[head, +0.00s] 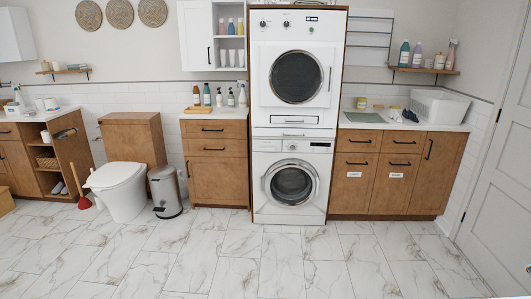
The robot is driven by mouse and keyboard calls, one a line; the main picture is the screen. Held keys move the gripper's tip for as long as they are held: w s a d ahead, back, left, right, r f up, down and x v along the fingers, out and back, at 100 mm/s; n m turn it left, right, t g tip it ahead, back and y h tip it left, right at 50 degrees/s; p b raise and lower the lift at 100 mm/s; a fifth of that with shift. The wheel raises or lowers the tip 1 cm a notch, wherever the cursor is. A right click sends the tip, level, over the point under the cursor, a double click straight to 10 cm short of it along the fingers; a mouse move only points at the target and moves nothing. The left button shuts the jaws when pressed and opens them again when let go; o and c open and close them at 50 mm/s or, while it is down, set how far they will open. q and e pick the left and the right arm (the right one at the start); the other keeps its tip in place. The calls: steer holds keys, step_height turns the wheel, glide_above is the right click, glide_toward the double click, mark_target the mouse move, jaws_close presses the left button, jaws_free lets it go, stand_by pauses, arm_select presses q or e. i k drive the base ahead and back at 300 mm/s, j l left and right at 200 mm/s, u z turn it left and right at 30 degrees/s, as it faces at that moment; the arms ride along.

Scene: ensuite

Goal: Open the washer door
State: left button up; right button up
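The washer (259,212) is the lower of two white stacked machines, standing on the floor straight ahead. Its round door (267,184), with a pale ring around dark glass (291,186), appears shut. A control panel with a knob (293,146) runs above the door. The upper machine (270,97) has its own round dark window (297,77) and a vertical handle at the right; its door also looks shut. Neither of my grippers is in view.
Wooden cabinets (218,180) stand left of the washer and more cabinets (390,185) stand right of it. A bin (164,190) and a toilet (119,187) are farther left. A white door (495,150) is at the far right. The marble floor (290,265) in front is clear.

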mark_target(274, 171)
steer(key=i+z, duration=0.15)
steer(key=i, duration=0.45)
steer(key=i+z, duration=0.2)
steer(key=i, duration=0.45)
steer(key=i+j+z, duration=0.15)
steer(key=i, duration=0.45)
